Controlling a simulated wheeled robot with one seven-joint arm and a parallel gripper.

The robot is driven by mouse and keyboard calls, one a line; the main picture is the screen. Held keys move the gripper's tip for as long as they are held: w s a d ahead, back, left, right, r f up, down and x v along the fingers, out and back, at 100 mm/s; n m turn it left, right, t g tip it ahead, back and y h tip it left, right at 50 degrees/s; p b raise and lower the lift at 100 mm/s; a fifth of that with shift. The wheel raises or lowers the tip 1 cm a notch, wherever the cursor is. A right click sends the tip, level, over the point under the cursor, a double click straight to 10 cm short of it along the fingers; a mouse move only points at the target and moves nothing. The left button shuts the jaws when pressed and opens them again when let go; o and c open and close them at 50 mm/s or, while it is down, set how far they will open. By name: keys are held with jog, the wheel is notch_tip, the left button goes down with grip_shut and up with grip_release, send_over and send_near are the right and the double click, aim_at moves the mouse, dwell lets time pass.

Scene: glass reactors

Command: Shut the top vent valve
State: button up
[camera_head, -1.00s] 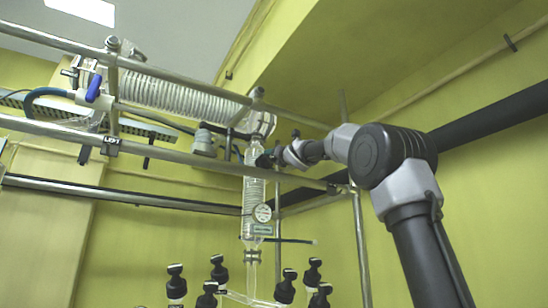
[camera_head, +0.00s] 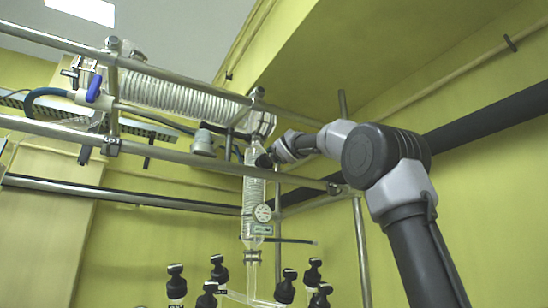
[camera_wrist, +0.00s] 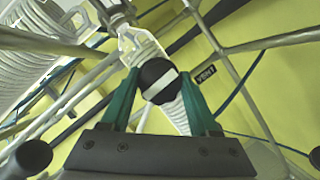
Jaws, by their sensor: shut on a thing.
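The top vent valve shows in the wrist view as a round black knob (camera_wrist: 153,74) with a white bar across its face. It sits on the side of a clear glass piece (camera_wrist: 140,45). My gripper (camera_wrist: 157,88) has its two green fingers closed on either side of the knob. In the head view my gripper (camera_head: 265,160) reaches in from the right to the top of the upright glass column (camera_head: 254,190). There the knob is small and mostly hidden by my gripper.
Metal rails (camera_head: 190,158) run in front of and around the column. A coiled glass condenser (camera_head: 180,96) lies at the upper left, with a blue-handled valve (camera_head: 94,88). Several black-capped fittings (camera_head: 218,268) stand below.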

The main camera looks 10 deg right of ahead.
jog(key=o, duration=1.4)
jog(key=shift+s, duration=0.1)
jog(key=v, duration=1)
jog(key=shift+s+d+f, duration=0.1)
jog(key=shift+s, duration=0.2)
